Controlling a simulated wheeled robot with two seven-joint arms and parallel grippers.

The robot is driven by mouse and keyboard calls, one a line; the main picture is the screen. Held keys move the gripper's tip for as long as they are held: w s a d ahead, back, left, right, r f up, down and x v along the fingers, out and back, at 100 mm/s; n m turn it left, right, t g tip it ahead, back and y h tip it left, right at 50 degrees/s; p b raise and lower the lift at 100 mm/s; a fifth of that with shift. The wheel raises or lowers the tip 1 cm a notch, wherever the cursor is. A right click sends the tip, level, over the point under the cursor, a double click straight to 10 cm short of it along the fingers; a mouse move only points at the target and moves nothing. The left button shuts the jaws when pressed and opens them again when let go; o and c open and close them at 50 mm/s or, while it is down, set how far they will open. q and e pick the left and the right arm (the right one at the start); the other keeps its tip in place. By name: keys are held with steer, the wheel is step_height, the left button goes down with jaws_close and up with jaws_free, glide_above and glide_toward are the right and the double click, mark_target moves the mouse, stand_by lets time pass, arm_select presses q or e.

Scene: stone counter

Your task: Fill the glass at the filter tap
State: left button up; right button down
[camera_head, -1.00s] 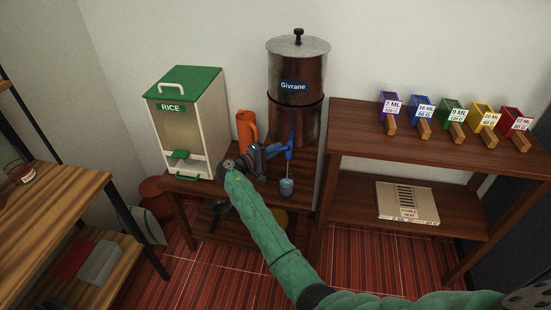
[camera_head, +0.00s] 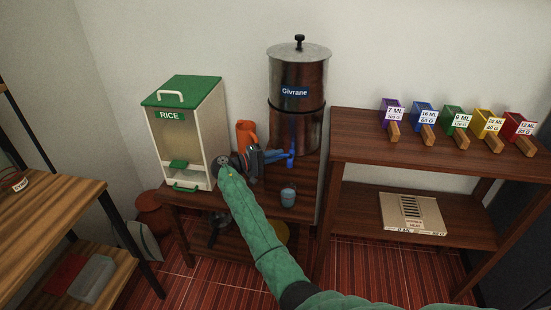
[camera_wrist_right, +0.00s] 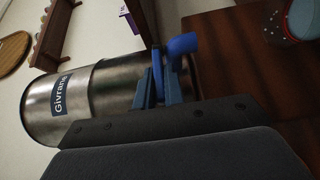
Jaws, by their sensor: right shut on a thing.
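The steel filter urn (camera_head: 297,80), labelled Givrane, stands on a dark wooden stand. Its blue tap (camera_head: 290,162) sticks out low at the front and also shows in the wrist view (camera_wrist_right: 184,44). My right gripper (camera_head: 279,154) reaches in from the left of the tap and is shut on its blue lever (camera_wrist_right: 157,70). The glass (camera_head: 288,197) stands upright on the stand below the tap, apart from the gripper. It also shows at the top right of the wrist view (camera_wrist_right: 303,18), cut off by the edge. Its water level is hard to tell. My left gripper is out of view.
A rice dispenser (camera_head: 187,135) and an orange jug (camera_head: 245,135) stand to the left of the urn. A shelf (camera_head: 400,155) at right holds several coloured scoops. A wooden table (camera_head: 50,210) is at far left. The glass stands near the stand's front edge.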

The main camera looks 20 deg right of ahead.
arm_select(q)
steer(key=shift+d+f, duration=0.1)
arm_select(e)
steer(key=shift+f, duration=0.1)
steer(key=c, duration=1.5)
jaws_free()
